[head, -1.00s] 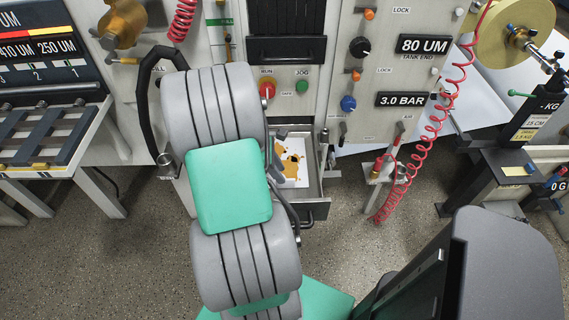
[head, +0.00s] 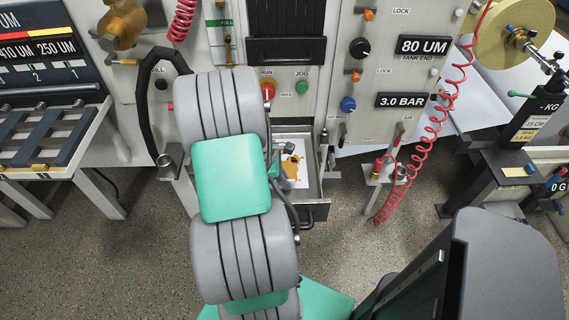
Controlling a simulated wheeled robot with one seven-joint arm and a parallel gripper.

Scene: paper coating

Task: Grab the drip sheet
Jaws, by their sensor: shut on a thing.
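The drip sheet (head: 301,177) is a white sheet with an orange-brown stain. It shows inside the open drawer (head: 319,186) low on the machine, in the middle of the head view. My arm hides its left part. My gripper (head: 276,162) is at the sheet's left side, mostly hidden behind my arm. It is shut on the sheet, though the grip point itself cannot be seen.
The machine front stands behind the drawer, with a red RUN button (head: 267,89) and a green JOG button (head: 302,87). A coiled red hose (head: 440,133) hangs to the right.

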